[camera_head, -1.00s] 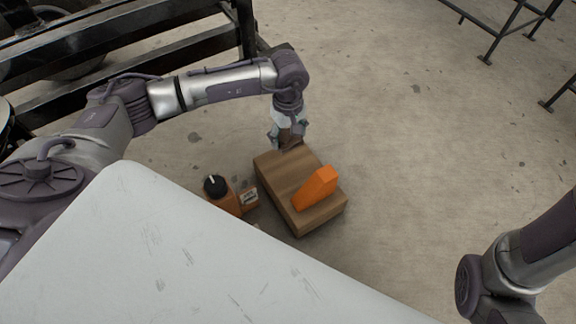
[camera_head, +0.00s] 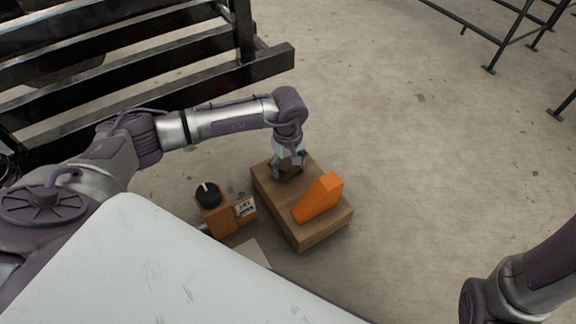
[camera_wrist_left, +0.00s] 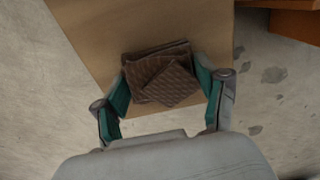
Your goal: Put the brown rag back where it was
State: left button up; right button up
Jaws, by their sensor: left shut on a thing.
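The brown rag (camera_wrist_left: 160,75) is a dark, folded, ribbed cloth between the fingers of my left gripper (camera_wrist_left: 165,92) in the left wrist view. In the head view my left gripper (camera_head: 288,168) points down over the far end of a wooden block (camera_head: 272,190), and the rag is mostly hidden by it there. The gripper is shut on the rag. The block's top also lies behind the rag in the left wrist view (camera_wrist_left: 100,35). I cannot tell whether the rag touches the block. My right gripper is out of view.
An orange wedge (camera_head: 318,197) stands on the near right part of the block. An orange-brown box with a black knob (camera_head: 208,194) stands left of the block. A black metal rack (camera_head: 150,75) is at the upper left. Open concrete floor (camera_head: 420,160) lies to the right.

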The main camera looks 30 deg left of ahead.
pick_arm(q)
jog(key=shift+f, duration=0.1)
jog(key=o, duration=1)
